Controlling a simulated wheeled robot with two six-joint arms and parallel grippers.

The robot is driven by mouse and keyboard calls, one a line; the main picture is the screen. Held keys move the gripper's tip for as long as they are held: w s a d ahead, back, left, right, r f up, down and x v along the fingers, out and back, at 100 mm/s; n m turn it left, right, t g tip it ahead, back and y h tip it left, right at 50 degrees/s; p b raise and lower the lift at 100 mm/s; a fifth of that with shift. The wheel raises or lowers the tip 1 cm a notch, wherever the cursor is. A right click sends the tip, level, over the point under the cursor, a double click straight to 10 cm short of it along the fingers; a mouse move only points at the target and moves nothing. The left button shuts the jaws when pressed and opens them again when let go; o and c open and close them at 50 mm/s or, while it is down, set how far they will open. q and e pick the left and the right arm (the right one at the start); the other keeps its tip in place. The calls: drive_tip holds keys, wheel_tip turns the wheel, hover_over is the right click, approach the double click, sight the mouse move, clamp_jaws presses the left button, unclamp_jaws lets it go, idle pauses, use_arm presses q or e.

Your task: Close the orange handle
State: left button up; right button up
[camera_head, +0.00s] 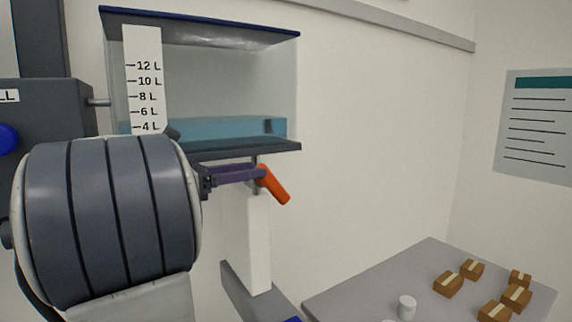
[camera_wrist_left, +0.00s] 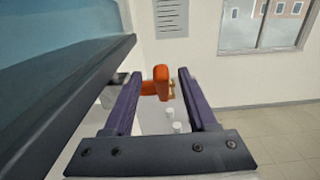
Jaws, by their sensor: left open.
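The orange handle (camera_head: 274,186) sits on a valve under the water tank and slants down to the right in the head view. In the left wrist view the orange handle (camera_wrist_left: 161,82) shows between the two purple fingertips, with a short arm toward the left finger. My left gripper (camera_head: 260,173) is open, just below the tank's base, with its fingertips at the handle. It also shows in the left wrist view (camera_wrist_left: 160,76), its fingers on either side of the handle. I cannot tell whether they touch it. My right gripper is not in view.
The clear tank (camera_head: 215,95) with blue water and a litre scale (camera_head: 145,85) hangs close above the left gripper. A white post (camera_head: 258,240) stands below the valve. A grey table (camera_head: 370,285) at lower right holds several brown boxes and a white cup (camera_head: 407,307).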

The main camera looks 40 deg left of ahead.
sight(277, 179)
use_arm(q)
drive_tip(key=p+x, duration=0.3)
drive_tip(key=x, duration=0.3)
drive_tip(key=shift+d+r, duration=0.15)
drive_tip(key=shift+w+d, duration=0.1)
drive_tip(key=shift+w, duration=0.35)
clamp_jaws()
